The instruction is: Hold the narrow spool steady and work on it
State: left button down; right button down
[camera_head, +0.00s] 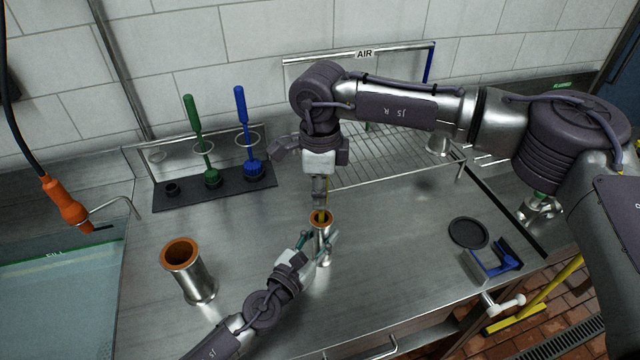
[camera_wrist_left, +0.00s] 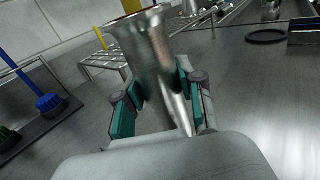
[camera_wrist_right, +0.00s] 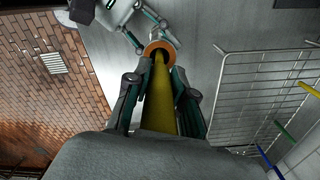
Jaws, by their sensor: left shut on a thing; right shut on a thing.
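The narrow spool (camera_head: 324,230) is a shiny metal tube with flared ends and an orange rim, upright on the steel counter. My left gripper (camera_head: 316,246) is shut around its body from the front left; the left wrist view shows the spool (camera_wrist_left: 155,60) between the green finger pads. My right gripper (camera_head: 320,190) is above the spool, pointing down, shut on a yellow rod-like tool (camera_wrist_right: 160,100). The tool's lower end goes into the spool's top opening (camera_wrist_right: 158,46). What is inside the spool is hidden.
A wider spool (camera_head: 198,287) stands at the left. A black holder (camera_head: 215,192) with a green brush (camera_head: 196,140) and a blue brush (camera_head: 243,130) is behind. A wire rack marked AIR (camera_head: 385,160) is at the back. A black disc (camera_head: 468,233) and blue-armed fixture (camera_head: 495,263) are right.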

jog(key=shift+r, duration=6.8)
jog(key=shift+f, duration=6.85)
jog(key=shift+r, duration=6.85)
jog(key=shift+f, duration=0.1)
jog(key=shift+f, duration=6.75)
